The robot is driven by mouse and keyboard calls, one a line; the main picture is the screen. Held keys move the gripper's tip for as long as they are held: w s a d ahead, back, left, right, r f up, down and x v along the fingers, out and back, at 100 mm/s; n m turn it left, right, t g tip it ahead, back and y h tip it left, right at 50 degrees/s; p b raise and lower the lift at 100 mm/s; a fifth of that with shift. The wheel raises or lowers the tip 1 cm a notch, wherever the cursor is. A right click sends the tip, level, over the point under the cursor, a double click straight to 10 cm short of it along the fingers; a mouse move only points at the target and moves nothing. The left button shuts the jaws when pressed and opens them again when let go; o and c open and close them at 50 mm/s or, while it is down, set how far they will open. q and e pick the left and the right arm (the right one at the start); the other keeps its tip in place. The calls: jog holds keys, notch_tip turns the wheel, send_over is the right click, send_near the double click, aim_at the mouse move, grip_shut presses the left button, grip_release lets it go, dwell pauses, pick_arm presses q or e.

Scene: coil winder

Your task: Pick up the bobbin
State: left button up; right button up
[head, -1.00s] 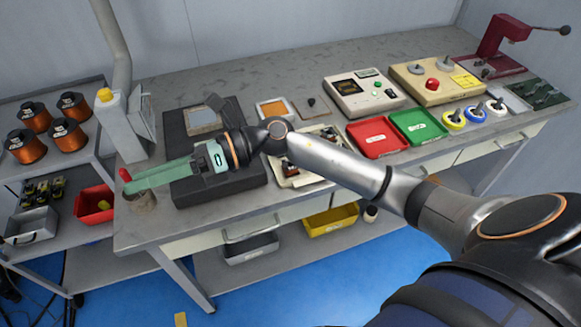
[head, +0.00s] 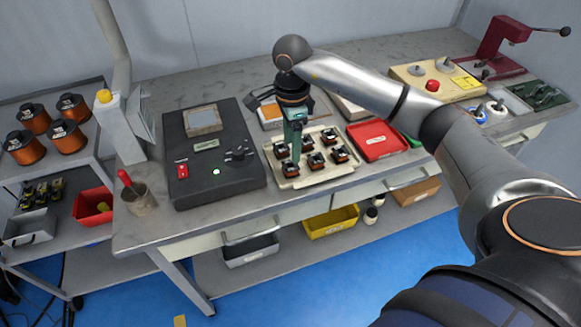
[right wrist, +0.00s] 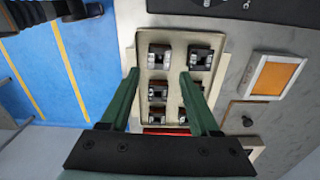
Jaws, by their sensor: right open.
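Several small bobbins with dark ends and copper-brown middles stand in rows on a cream tray (head: 291,183). One bobbin (head: 315,160) is in the middle of the front row. In the right wrist view, a bobbin (right wrist: 158,55) lies ahead between the finger lines, and another bobbin (right wrist: 200,59) is to its right. My right gripper (head: 296,168) points down over the left part of the tray. Its green fingers (right wrist: 159,75) are apart with nothing held. The fingers hide part of the left bobbins in the head view. My left gripper is not seen.
A black coil winder (head: 207,152) stands left of the tray. A red bin (head: 376,139) is at its right. An orange-topped pad (head: 268,113) lies behind. A metal cup (head: 140,201) with a red-handled tool is at the left table edge.

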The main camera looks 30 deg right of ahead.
aim_at(291, 164)
jog(key=shift+a+f+p, duration=0.2)
jog(key=shift+f+p, duration=0.15)
jog(key=shift+f, duration=3.2)
grip_shut()
